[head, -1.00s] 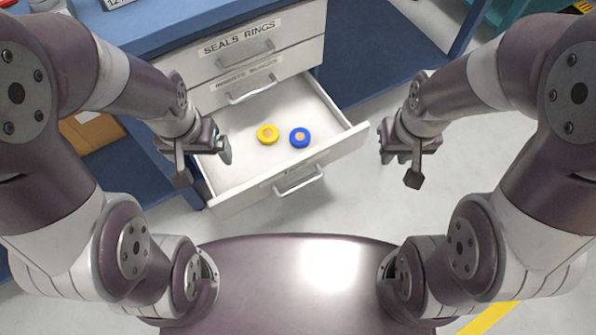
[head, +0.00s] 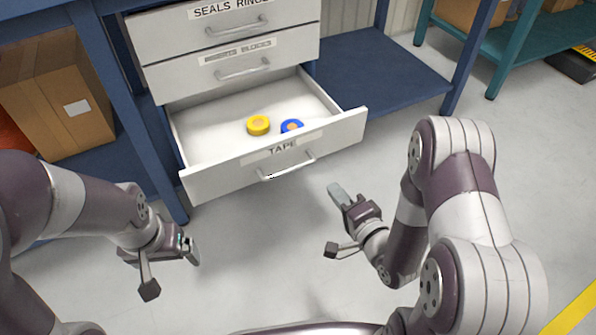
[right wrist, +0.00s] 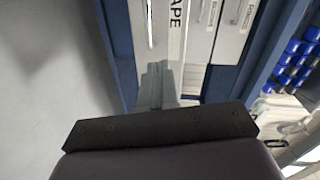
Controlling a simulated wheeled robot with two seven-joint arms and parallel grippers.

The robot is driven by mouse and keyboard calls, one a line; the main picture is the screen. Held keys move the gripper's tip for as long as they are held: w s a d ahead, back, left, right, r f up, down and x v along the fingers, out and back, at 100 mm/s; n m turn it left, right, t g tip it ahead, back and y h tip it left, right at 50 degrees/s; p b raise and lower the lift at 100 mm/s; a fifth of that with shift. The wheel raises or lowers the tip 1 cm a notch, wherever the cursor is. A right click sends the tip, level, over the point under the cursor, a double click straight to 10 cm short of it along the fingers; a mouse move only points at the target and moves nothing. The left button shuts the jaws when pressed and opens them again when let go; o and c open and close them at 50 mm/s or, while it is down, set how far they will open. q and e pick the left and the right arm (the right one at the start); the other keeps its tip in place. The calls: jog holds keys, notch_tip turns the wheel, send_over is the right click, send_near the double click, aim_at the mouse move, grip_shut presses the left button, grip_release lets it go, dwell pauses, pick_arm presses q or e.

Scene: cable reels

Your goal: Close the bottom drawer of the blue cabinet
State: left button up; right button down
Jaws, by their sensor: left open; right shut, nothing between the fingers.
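The bottom drawer (head: 225,172), labelled TAPE, is pulled out of the cabinet (head: 164,62) and has a bar handle (head: 288,167) on its front. A yellow tape roll (head: 258,125) and a blue tape roll (head: 291,126) lie inside it. My right gripper (head: 337,222) is shut and empty, in front of the drawer and to the right of its handle, apart from it. In the right wrist view the shut fingers (right wrist: 157,85) point towards the TAPE front. My left gripper (head: 172,268) is open and empty, low in front of the drawer's left side.
Two shut drawers sit above: SEALS RINGS (head: 222,30) and another (head: 235,72). A cardboard box (head: 58,98) stands on the blue lower shelf at left. A blue bench leg (head: 378,28) and shelf (head: 385,78) are at right. The floor before the drawer is clear.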

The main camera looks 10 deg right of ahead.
notch_tip(320, 180, up, 3)
jog(key=m+t, duration=0.1)
jog(key=m+b, duration=0.1)
jog(key=b, duration=0.5)
send_near(301, 134)
jog(key=shift+t+y, duration=0.3)
jog(key=x, duration=0.4)
jog(key=f+x, duration=0.1)
jog(key=x, duration=0.1)
jog(key=shift+w, duration=0.35)
pick_arm(q)
notch_tip(301, 134, down, 6)
jog(key=shift+w+f, duration=0.2)
pick_arm(e)
jog(key=shift+w+r, duration=0.1)
jog(key=shift+r, duration=0.05)
